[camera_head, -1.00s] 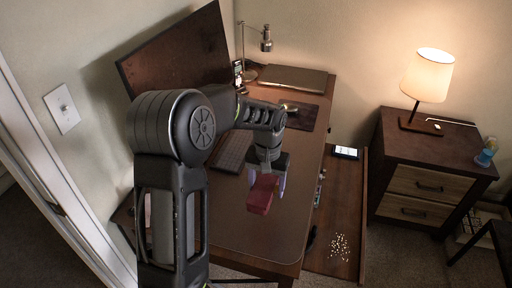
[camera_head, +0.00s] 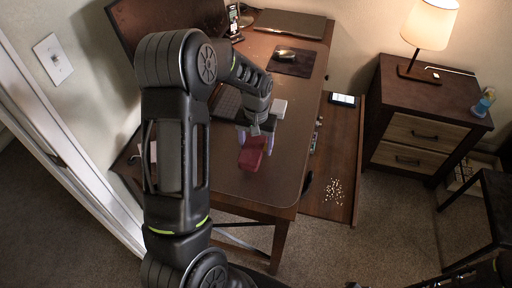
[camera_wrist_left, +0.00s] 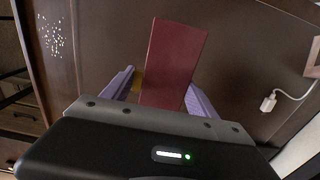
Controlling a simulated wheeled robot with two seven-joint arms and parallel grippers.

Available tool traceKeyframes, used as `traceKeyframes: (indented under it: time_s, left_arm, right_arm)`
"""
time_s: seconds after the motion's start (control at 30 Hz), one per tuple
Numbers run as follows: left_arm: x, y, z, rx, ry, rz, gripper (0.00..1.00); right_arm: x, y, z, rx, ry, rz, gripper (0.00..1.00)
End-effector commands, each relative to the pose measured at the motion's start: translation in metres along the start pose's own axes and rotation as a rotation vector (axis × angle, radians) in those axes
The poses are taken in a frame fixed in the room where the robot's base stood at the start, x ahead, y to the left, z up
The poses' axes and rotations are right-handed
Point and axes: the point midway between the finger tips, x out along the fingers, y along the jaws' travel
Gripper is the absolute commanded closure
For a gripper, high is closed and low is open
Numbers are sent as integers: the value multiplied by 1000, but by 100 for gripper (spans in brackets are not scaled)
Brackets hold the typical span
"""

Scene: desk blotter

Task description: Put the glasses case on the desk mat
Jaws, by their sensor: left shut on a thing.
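The glasses case (camera_head: 253,153) is a dark red block. My left gripper (camera_head: 256,141) is shut on it, with pale purple fingers on either side. The case slants down from the fingers over the front part of the brown desk mat (camera_head: 268,182), which has a rounded front corner. In the left wrist view the case (camera_wrist_left: 174,62) juts out between the fingers, with a plain brown surface behind it. I cannot tell whether its lower end touches the mat. My arm hides part of the mat's left side. My right gripper is not in view.
A keyboard (camera_head: 226,102) lies behind the gripper, partly hidden. A mouse (camera_head: 286,54) sits on a small dark pad (camera_head: 292,66), and a closed laptop (camera_head: 291,23) lies at the back. A lower wooden surface on the right holds a phone (camera_head: 342,100) and scattered pale bits (camera_head: 334,191).

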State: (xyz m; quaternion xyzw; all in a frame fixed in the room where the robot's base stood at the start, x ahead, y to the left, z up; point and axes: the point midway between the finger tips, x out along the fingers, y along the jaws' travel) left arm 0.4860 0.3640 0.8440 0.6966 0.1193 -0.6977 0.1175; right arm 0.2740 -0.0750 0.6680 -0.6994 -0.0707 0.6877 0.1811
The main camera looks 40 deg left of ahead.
Motion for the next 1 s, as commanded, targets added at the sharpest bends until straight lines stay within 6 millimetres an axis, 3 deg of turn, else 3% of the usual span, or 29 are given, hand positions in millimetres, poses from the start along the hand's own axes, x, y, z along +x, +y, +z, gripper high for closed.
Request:
traceKeyframes:
  time_s: [0.27, 0.53, 0.93, 0.97, 1.0]
  left_arm:
    - [2, 0, 0, 0, 0, 0, 75]
    - [35, 0, 1, 0, -2, 0, 75]
    - [42, 0, 0, 0, 1, 0, 75]
    - [41, 0, 0, 0, 1, 0, 31]
    - [40, 0, 0, 0, 1, 0, 28]
  right_arm:
    - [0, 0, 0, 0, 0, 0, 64]
    - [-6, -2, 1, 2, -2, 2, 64]
    - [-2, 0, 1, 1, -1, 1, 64]
    - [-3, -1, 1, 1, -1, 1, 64]
    - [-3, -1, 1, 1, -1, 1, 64]
